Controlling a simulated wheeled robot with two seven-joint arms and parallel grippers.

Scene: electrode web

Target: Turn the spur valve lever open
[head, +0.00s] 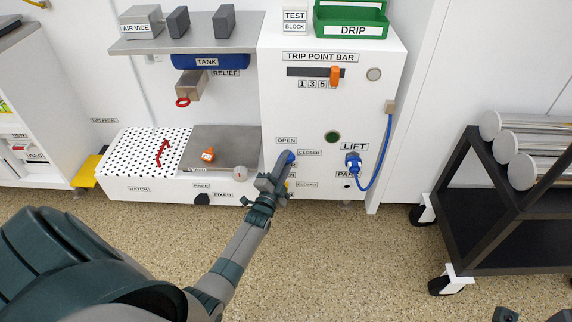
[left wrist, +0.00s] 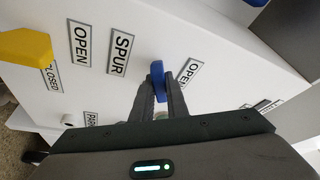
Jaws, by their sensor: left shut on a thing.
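The spur valve lever is blue (left wrist: 157,72) and sits on the white panel front between the SPUR label (left wrist: 120,52) and an OPEN label (left wrist: 187,76) in the left wrist view. Its blue tip also shows in the head view (head: 290,157), next to a CLOSED label (head: 310,153) and below an OPEN label (head: 286,140). My left gripper (head: 284,168) is shut on the blue lever, and its fingers (left wrist: 158,98) hide part of it. A dark piece at the lower right of the head view (head: 505,314) may be my right gripper, mostly cut off.
A yellow lever (left wrist: 27,46) stands near a second OPEN label and a CLOSED label. A blue hose (head: 386,150) with a blue plug (head: 353,165) hangs at right. A black cart (head: 462,215) with metal rolls stands further right. The floor in front is clear.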

